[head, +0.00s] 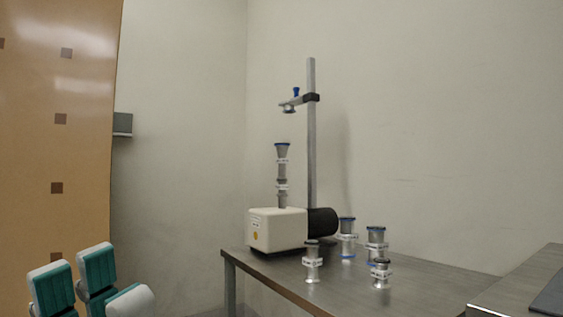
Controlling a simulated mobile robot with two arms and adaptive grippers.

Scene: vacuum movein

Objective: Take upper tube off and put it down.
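The upper tube (282,158) is a grey metal piece with a blue rim on top and a pale band. It stands upright on a lower tube (282,192), which rises from the cream pump box (277,229) on the table. My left gripper (72,285) is at the lower left, well away from the tubes and left of the table. Its two teal-padded fingers are apart, with nothing seen between them. My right gripper is not in view.
Several loose metal fittings, such as this one (312,262), stand on the metal table (425,290) right of the pump. A vertical post (311,140) with a clamp arm (296,102) stands behind the tubes. Bare table lies at the right.

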